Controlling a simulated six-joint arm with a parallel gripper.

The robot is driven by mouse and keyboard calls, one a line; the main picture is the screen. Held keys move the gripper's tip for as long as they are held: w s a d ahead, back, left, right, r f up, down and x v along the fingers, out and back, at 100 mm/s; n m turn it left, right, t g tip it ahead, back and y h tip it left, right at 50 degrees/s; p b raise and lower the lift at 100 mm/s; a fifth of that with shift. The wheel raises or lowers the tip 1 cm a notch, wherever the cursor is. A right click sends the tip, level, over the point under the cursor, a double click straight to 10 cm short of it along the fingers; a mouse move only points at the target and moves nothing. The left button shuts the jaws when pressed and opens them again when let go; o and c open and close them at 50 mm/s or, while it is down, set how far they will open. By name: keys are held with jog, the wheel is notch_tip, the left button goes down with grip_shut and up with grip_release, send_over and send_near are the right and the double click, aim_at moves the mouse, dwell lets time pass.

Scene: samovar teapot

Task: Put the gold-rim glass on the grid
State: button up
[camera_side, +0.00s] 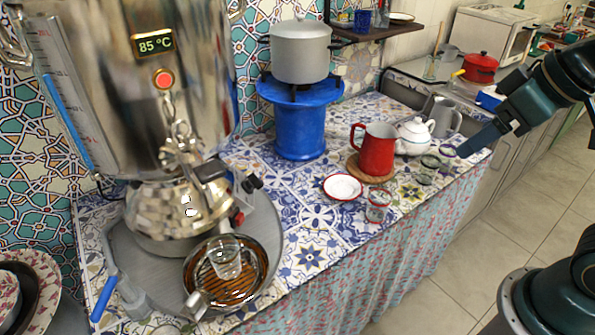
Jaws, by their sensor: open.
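A round dark grid (252,284) in a tray lies below the samovar tap at the lower left. A clear glass (225,262) stands on it, and its rim colour is hard to tell. A red-rimmed glass (378,207) stands near the table's front edge. More small glasses (428,167) stand together further right, partly overlapping, and I cannot tell which rim is gold. My gripper (483,138) is open in the air at the right, near these glasses, with no glass visibly between its fingers.
The big steel samovar (165,70) stands over the grid. A red mug (373,150) on a wooden coaster, a white saucer (342,188) and a white teapot (413,137) stand near the glasses. A blue stand (300,125) holds a grey pot behind.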

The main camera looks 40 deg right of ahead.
jog(key=shift+m+h, duration=0.3)
jog(key=shift+m, duration=0.2)
jog(key=shift+s+d+f, duration=0.1)
jog(key=shift+s+d, duration=0.2)
jog(key=shift+s, duration=0.4)
jog(key=shift+s+d+f, duration=0.1)
jog(key=shift+s+d, duration=0.2)
jog(key=shift+s, duration=0.4)
jog(key=shift+s+d+f, duration=0.1)
jog(key=shift+s+d, duration=0.2)
jog(key=shift+s, duration=0.4)
